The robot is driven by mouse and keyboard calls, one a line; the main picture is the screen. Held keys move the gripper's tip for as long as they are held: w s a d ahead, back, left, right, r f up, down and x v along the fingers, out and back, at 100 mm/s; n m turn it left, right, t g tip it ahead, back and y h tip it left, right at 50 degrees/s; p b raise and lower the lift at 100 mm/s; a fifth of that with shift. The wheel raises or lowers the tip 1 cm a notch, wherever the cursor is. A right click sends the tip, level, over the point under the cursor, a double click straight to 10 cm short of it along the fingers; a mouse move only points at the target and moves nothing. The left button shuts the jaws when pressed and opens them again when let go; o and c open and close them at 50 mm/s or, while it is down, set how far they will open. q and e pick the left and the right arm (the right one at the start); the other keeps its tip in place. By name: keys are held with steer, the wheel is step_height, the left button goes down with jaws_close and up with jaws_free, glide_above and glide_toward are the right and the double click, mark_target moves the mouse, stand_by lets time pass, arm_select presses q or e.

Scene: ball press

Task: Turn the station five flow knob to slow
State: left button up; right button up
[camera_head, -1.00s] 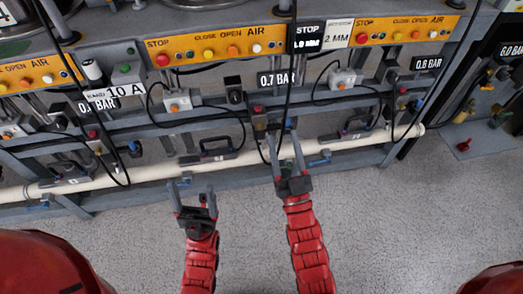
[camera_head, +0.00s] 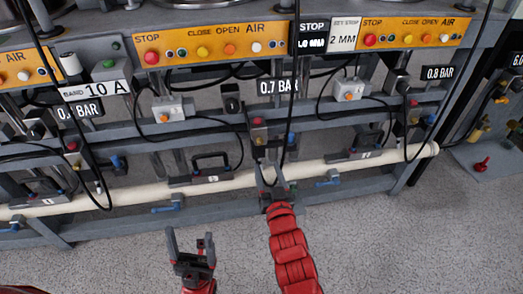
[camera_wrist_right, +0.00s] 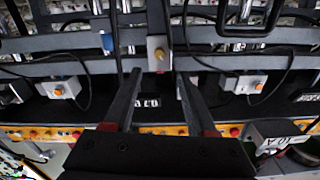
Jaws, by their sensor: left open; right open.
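No station number or "slow" mark is readable, so I cannot tell which knob is station five's. A small grey valve box (camera_head: 258,136) with a red top and brass part sits on the rail below the 0.7 BAR label (camera_head: 278,87). My right gripper (camera_head: 271,172) is open and empty, just below that box in the head view. In the right wrist view a grey box with a brass knob (camera_wrist_right: 159,54) appears beyond and between the open fingers (camera_wrist_right: 158,76), apart from them. My left gripper (camera_head: 190,246) is open and empty, over the floor in front of the frame.
A white pipe (camera_head: 130,193) runs along the low frame, with blue-handled valves (camera_head: 168,209) and a black handle (camera_head: 210,160). Black cables hang in front. Orange button panels (camera_head: 210,43) line the top.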

mark_target(260, 144)
steer(key=b+x, duration=0.2)
steer(key=x, duration=0.6)
steer(key=shift+w+a+f, duration=0.1)
steer(key=shift+w+f, duration=0.05)
steer(key=shift+w, duration=0.2)
steer(key=shift+w+a, duration=0.1)
steer(key=shift+w, duration=0.35)
jaws_close()
